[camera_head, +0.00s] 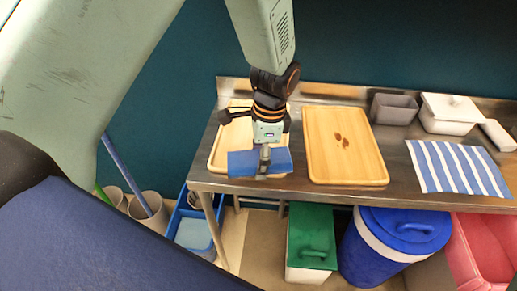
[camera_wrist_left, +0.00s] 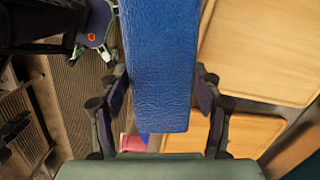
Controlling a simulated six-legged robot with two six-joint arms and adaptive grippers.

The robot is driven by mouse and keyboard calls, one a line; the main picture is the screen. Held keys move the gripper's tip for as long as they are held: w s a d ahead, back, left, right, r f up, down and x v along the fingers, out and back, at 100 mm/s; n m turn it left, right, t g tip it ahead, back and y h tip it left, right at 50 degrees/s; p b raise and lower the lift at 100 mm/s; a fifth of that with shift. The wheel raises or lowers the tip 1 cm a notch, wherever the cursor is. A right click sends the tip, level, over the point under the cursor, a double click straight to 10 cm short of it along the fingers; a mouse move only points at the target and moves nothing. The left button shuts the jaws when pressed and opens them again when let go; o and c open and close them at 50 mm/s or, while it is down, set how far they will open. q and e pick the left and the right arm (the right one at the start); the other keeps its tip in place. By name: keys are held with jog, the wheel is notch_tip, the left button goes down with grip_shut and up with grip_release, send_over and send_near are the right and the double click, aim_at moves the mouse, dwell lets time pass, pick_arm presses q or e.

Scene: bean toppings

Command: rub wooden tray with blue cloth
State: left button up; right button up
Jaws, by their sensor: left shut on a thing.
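My left gripper (camera_head: 264,160) is shut on a blue cloth (camera_head: 243,164), near the table's front edge. The cloth (camera_wrist_left: 160,60) fills the middle of the left wrist view, between the fingers. In the head view the cloth overlaps the front of a pale wooden tray (camera_head: 222,150); I cannot tell whether they touch. A second wooden tray (camera_head: 345,170) lies to the right, flat on the table, with brown spots near its middle. Two wooden surfaces also show at the right of the left wrist view. My right gripper is not in view.
A striped blue-and-white cloth (camera_head: 455,168), a grey container (camera_head: 394,108) and a white lidded box (camera_head: 450,113) are on the metal table's right side. A green box (camera_head: 311,235), a blue lidded bin (camera_head: 385,245) and a red bin (camera_head: 480,245) stand below. A dark wall is behind.

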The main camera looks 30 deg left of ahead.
pick_arm(q)
jog(key=s+n, duration=0.1)
jog(key=n, duration=0.1)
jog(key=s+d+n+b, duration=0.1)
jog(key=s+n, duration=0.1)
jog(key=shift+n+g, duration=0.3)
jog(key=shift+n, duration=0.1)
jog(key=s+d+f+n+b, duration=0.1)
jog(key=s+f+n+b, duration=0.1)
jog(key=f+b, duration=0.6)
jog(key=s+f+n+h+b, duration=0.1)
jog(key=f+n+b, duration=0.3)
jog(key=f+b, duration=0.4)
jog(key=shift+s+d+n+b, duration=0.35)
jog(key=shift+s+n+b, duration=0.1)
jog(key=shift+b, duration=0.3)
